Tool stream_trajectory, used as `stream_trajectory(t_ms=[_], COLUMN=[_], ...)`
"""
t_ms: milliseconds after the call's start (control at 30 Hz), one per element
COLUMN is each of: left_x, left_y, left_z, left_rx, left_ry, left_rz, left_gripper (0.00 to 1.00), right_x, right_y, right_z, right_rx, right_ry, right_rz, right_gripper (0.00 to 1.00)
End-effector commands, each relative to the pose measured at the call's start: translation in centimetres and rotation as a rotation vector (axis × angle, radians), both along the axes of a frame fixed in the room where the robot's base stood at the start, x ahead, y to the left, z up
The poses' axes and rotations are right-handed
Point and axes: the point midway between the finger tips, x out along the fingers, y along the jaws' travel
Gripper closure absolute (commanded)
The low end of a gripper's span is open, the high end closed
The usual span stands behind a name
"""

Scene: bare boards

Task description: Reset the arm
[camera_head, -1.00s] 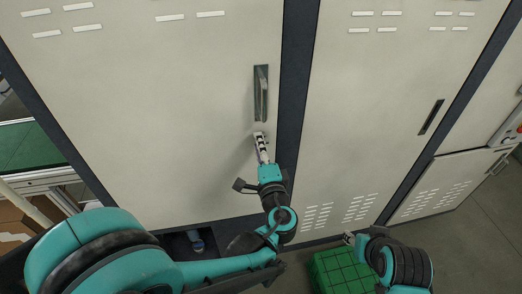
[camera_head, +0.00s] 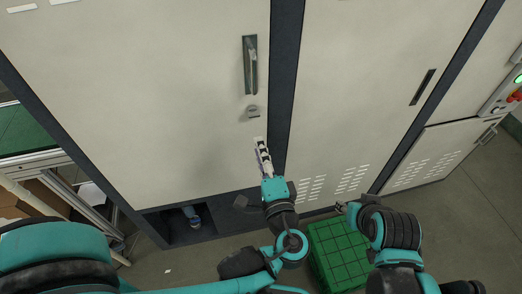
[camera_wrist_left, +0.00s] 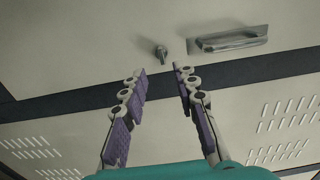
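My left gripper (camera_head: 261,150) is in front of the beige cabinet door (camera_head: 150,110), below a small metal lock knob (camera_head: 253,111) and a recessed door handle (camera_head: 250,65). The left wrist view shows its two purple-padded fingers (camera_wrist_left: 160,88) spread apart with nothing between them. The knob (camera_wrist_left: 161,53) and handle (camera_wrist_left: 230,40) lie beyond the fingertips, clear of them. My right gripper (camera_head: 340,208) is low at the right, small and partly hidden by its arm; its finger opening is unclear.
A green crate (camera_head: 340,250) stands on the floor beside my right arm. A second cabinet door (camera_head: 370,90) with a slot handle is to the right. A dark opening (camera_head: 188,222) lies under the left door. Floor is free at right.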

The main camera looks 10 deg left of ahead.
Motion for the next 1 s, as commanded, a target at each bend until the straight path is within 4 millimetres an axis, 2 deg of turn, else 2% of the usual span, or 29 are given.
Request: stream_trajectory(t_ms=[333,467,600,733,833,1000], left_x=[0.1,0.5,0.4,-1.7,-3.9,-6.4], left_y=[0.1,2.0,7.1,10.9,12.0,11.7], left_z=[-0.1,-1.3,-5.2,-8.9,-10.4,-10.2], left_rx=[-0.002,-0.062,-0.279,-0.608,-0.887,-1.284], left_ry=[0.002,0.069,0.251,0.41,0.473,0.477], left_rz=[0.001,0.039,0.146,0.264,0.337,0.409], left_gripper=[0.71,0.71,0.71,0.71,0.71,0.71], right_x=[0.0,0.0,0.0,0.0,0.0,0.0], right_y=[0.0,0.0,0.0,0.0,0.0,0.0], right_z=[0.0,0.0,0.0,0.0,0.0,0.0], right_rx=[0.0,0.0,0.0,0.0,0.0,0.0], right_ry=[0.0,0.0,0.0,0.0,0.0,0.0], right_rz=[0.0,0.0,0.0,0.0,0.0,0.0], right_gripper=[0.6,0.6,0.6,0.6,0.6,0.6])
